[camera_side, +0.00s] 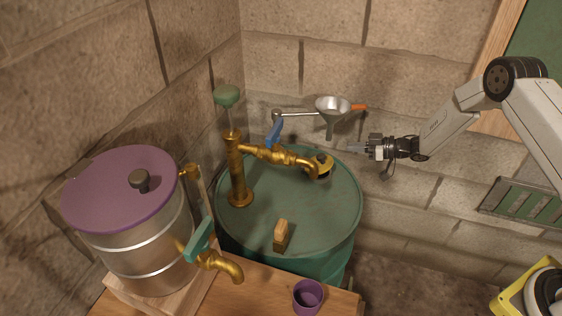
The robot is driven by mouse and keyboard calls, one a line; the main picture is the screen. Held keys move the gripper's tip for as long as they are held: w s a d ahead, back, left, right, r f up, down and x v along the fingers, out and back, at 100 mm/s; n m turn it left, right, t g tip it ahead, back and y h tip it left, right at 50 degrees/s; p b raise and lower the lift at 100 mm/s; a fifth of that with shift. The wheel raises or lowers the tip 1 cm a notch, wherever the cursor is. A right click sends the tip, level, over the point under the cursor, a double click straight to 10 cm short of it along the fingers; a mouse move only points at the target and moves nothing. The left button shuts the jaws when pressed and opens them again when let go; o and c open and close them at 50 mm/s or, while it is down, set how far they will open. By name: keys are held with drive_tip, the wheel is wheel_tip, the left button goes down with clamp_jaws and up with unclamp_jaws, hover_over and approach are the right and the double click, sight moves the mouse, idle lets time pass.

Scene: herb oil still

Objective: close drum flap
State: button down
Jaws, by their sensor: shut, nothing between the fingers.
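The green drum (300,210) stands in the middle, its round top facing up. At the back right of its top, below a brass spout, is a small round yellow and dark piece (323,162) that looks like the flap with its opening. The spout partly covers it, and I cannot tell how far it is open. My gripper (354,148) is shut and empty, pointing left. In the picture it is just right of that piece, near the drum's back right rim, and appears apart from it.
A brass standpipe with a tap (238,170) and blue handle rises from the drum. A funnel (331,110) hangs behind on a holder. A wooden block (281,235) is on the drum top.

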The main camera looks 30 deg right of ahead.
wheel_tip(320, 180, up, 6)
drive_tip(key=w+a+g+h, duration=0.1)
drive_tip(key=g+h, duration=0.2)
drive_tip(key=shift+w+a+h, duration=0.2)
drive_tip(key=shift+w+h, duration=0.1)
drive_tip(key=shift+w, duration=0.05)
drive_tip(key=shift+w+a+f, duration=0.1)
drive_tip(key=shift+f, duration=0.05)
hover_over(324, 155)
drive_tip(key=f, duration=0.3)
drive_tip(key=a+f, duration=0.1)
drive_tip(key=f, duration=0.1)
drive_tip(key=shift+w+f, duration=0.3)
drive_tip(key=shift+w, duration=0.05)
drive_tip(key=f, duration=0.2)
drive_tip(key=shift+s+d+f, duration=0.2)
drive_tip(key=shift+d+f, duration=0.05)
drive_tip(key=shift+f, duration=0.05)
drive_tip(key=shift+s+d+f, duration=0.2)
drive_tip(key=shift+d+f, duration=0.05)
drive_tip(key=shift+f, duration=0.4)
